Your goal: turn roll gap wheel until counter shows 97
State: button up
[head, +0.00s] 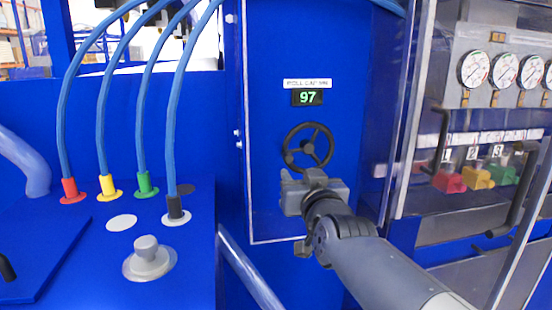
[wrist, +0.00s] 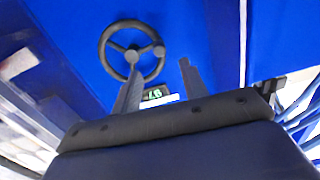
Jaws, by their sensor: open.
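The roll gap wheel (head: 308,146) is a dark three-spoked handwheel with a small knob on its rim, on a blue panel. The counter (head: 307,97) above it shows 97 in green digits, under a white label. My gripper (head: 298,180) is just below the wheel in the head view, its fingers partly hidden. In the wrist view the wheel (wrist: 132,50) is beyond my gripper (wrist: 158,82), whose two fingers stand apart with nothing between them. The counter (wrist: 156,93) shows upside down between the fingers. I see no clear contact with the wheel.
On the right is a cabinet with several pressure gauges (head: 504,71), dark handles (head: 441,140) and coloured valves (head: 448,182). On the left, blue hoses run into coloured fittings (head: 70,190) on a blue deck with a grey knob (head: 147,258). The panel around the wheel is clear.

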aim_at(289, 161)
jog(key=x, duration=1)
jog(key=shift+f+p, duration=0.1)
jog(key=shift+p, duration=0.25)
grip_shut()
